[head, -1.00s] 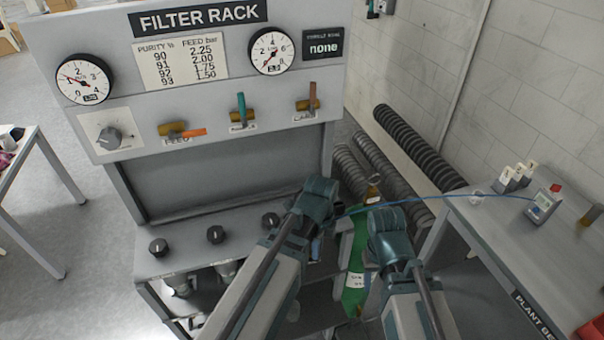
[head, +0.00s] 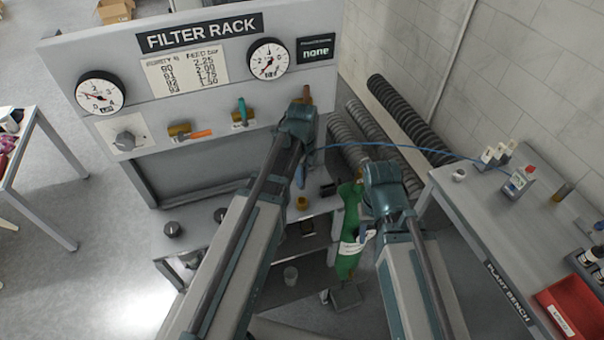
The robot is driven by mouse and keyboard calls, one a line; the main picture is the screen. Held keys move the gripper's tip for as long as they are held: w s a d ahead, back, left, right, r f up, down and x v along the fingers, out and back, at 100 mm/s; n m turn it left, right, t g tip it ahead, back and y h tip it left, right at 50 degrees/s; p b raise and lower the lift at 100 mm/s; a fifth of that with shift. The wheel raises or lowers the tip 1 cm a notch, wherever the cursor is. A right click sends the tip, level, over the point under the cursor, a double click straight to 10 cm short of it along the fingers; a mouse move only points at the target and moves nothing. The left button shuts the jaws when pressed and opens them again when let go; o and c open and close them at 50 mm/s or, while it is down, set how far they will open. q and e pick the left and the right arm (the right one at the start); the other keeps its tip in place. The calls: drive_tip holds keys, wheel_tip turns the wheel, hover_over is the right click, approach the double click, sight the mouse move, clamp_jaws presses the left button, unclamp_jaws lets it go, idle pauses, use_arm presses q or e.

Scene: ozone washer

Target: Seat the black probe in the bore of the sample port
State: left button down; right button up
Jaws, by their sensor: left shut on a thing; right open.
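My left gripper (head: 301,178) is above the right end of the rack's ledge, its fingers pointing down. It is shut on the black probe, which is mostly hidden behind the gripper and wrist. A thin blue cable (head: 400,149) runs from this gripper to a handheld meter (head: 518,181) on the bench. Below the fingertips, a brass-coloured ring (head: 302,203) sits on the ledge; I cannot tell for sure that it is the sample port, and its bore is not clear. My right gripper (head: 364,234) is open, in front of the green cylinder (head: 349,262).
The filter rack panel (head: 220,85) with gauges and valve handles stands behind my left gripper. Black knobs (head: 173,229) line the ledge. Ribbed hoses (head: 405,120) lie by the wall. The plant bench (head: 470,200) at right holds small bottles and a red bin (head: 572,308).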

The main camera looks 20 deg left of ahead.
use_arm(q)
wheel_tip(320, 180, down, 6)
drive_tip(key=b, duration=0.6)
drive_tip(key=shift+f+b, duration=1.95)
drive_tip(key=shift+f, duration=0.05)
idle(1.4)
drive_tip(key=c, duration=0.6)
unclamp_jaws()
drive_tip(key=shift+r, duration=0.2)
wheel_tip(320, 180, up, 14)
drive_tip(key=p, duration=1.4)
drive_tip(key=shift+f, duration=0.2)
